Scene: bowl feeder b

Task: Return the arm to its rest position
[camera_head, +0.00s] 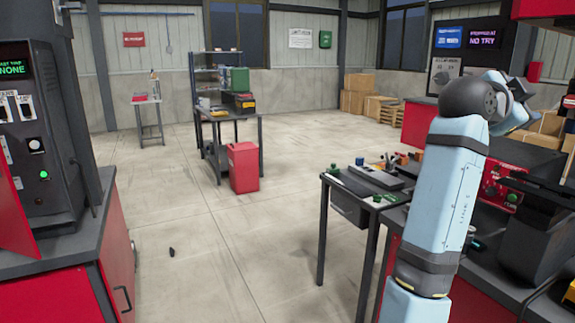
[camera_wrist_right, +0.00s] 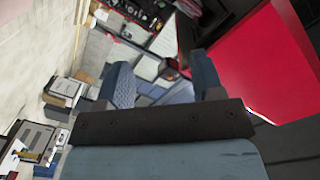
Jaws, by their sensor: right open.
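My right arm (camera_head: 441,190) rises from the bottom right of the head view and bends at a dark elbow joint. Beyond the joint it reaches away to the right, where its far end is partly hidden. In the right wrist view my right gripper (camera_wrist_right: 161,72) is open. Its two blue fingers stand apart with nothing between them. My left gripper and left arm are in neither view.
A dark bench (camera_head: 344,193) with small green and orange parts stands left of my right arm. Dark machinery (camera_head: 532,236) lies right of it. A red-and-grey cabinet (camera_head: 62,289) fills the left. A red bin (camera_head: 243,168) stands farther back. The middle floor is mostly clear.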

